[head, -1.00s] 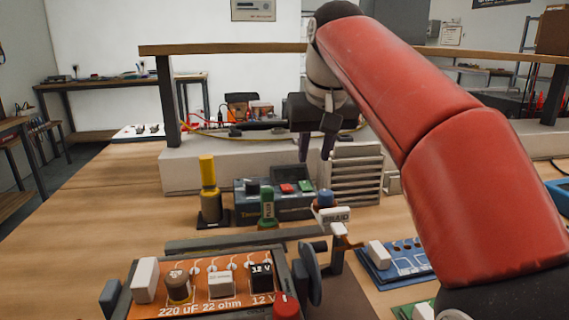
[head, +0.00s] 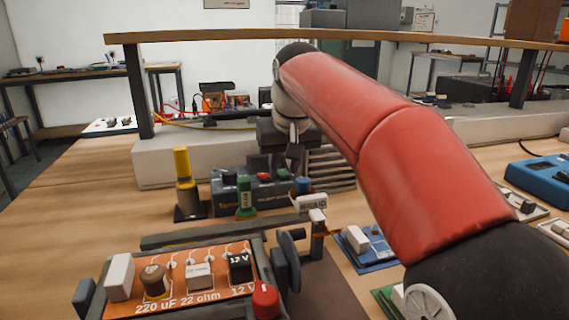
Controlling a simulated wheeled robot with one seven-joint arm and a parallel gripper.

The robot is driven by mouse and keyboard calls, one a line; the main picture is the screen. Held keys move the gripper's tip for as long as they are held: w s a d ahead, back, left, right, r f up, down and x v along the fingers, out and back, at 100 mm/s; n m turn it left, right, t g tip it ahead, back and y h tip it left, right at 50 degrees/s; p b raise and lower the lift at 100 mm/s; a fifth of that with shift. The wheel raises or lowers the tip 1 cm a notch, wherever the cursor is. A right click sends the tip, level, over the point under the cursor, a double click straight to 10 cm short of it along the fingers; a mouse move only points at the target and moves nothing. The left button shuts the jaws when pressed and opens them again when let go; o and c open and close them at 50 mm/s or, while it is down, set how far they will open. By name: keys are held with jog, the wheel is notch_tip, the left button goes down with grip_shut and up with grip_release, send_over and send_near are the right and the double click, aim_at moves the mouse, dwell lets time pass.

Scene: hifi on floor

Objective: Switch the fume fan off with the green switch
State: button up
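A dark control box (head: 228,196) stands on the bench in the middle, with a red switch (head: 263,176) on its top. The green switch (head: 283,173) is right of the red one and is mostly hidden behind my gripper. My gripper (head: 285,168) points down over the right part of the box, its fingertips close to the green switch. I cannot tell whether it touches the switch, or whether the fingers are fully shut. A grey slatted unit (head: 333,170), likely the fume fan, stands right behind the box; the arm partly covers it.
An orange circuit board (head: 180,280) lies nearer. The bench at left is clear.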

grip_shut()
jog(key=shift+w+a+r+g, duration=0.1)
jog(key=shift+w+g, duration=0.1)
jog(key=shift+g, duration=0.5)
grip_release()
jog(key=shift+s, duration=0.1)
